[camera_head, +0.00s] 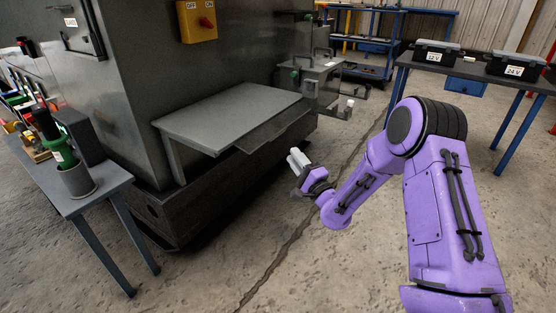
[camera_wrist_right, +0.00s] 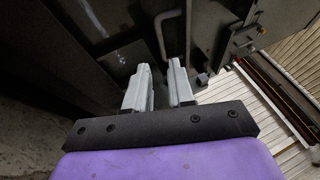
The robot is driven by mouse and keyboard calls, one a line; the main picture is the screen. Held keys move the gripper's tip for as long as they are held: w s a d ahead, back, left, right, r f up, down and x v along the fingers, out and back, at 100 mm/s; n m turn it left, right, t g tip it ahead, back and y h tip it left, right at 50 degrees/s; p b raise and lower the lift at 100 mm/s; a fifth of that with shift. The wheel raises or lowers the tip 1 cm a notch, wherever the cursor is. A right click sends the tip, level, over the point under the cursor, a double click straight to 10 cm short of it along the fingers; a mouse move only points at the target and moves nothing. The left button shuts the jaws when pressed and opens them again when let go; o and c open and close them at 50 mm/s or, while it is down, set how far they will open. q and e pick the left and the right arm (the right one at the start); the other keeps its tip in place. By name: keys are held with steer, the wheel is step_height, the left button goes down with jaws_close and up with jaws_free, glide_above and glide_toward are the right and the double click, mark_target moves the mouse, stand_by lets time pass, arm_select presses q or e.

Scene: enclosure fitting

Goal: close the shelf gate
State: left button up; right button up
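A grey flat shelf (camera_head: 232,112) juts from the side of the dark grey enclosure (camera_head: 150,75). A darker panel (camera_head: 275,130) lies along its front right edge; I cannot tell for sure whether this is the shelf gate. My right gripper (camera_head: 293,157) is in front of the shelf, to its right and apart from it, with its fingers pointing toward the enclosure. In the right wrist view its two grey fingers (camera_wrist_right: 160,66) are apart with nothing between them. A bent grey handle or tube (camera_wrist_right: 166,35) on a dark surface shows beyond the fingertips. My left gripper is not in view.
A small metal box (camera_head: 318,75) with a handle juts from the enclosure beyond the shelf. A table with battery boxes (camera_head: 437,53) stands at back right. Concrete floor (camera_head: 340,260) is free in front.

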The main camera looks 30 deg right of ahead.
mark_target(280, 127)
steer(key=b+x, duration=0.1)
steer(key=x, duration=0.9)
steer(key=shift+w+r+b, duration=0.25)
steer(key=shift+b, duration=0.1)
steer(key=shift+c, duration=0.3)
jaws_close()
